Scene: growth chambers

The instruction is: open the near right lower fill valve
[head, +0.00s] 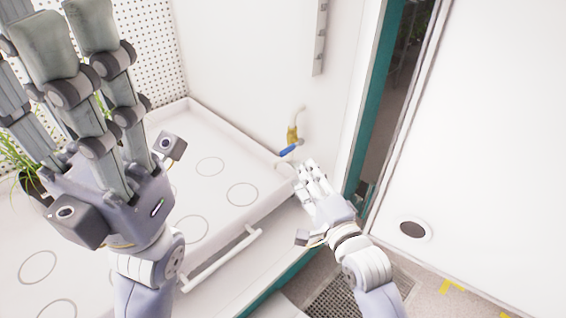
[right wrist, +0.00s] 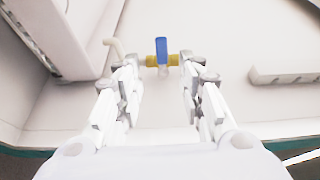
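The fill valve has a brass body (head: 292,134) and a blue handle (head: 291,149). It sits on the white chamber wall just above the tray's right corner, with a pale pipe rising from it. In the right wrist view the blue handle (right wrist: 162,50) stands upright in front of the brass body (right wrist: 152,61). My right gripper (head: 312,173) is open and empty, just short of the valve. In the right wrist view its fingers (right wrist: 159,72) stand apart on either side below the handle, with no clear contact. My left gripper (head: 75,65) is open and empty in the left foreground.
A white tray (head: 207,136) with ringed spots lies beyond my left gripper. A white bar handle (head: 221,259) runs along its front. A potted plant (head: 27,170) is at the left. A white door panel (head: 480,150) stands at the right, beside the teal frame (head: 376,90).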

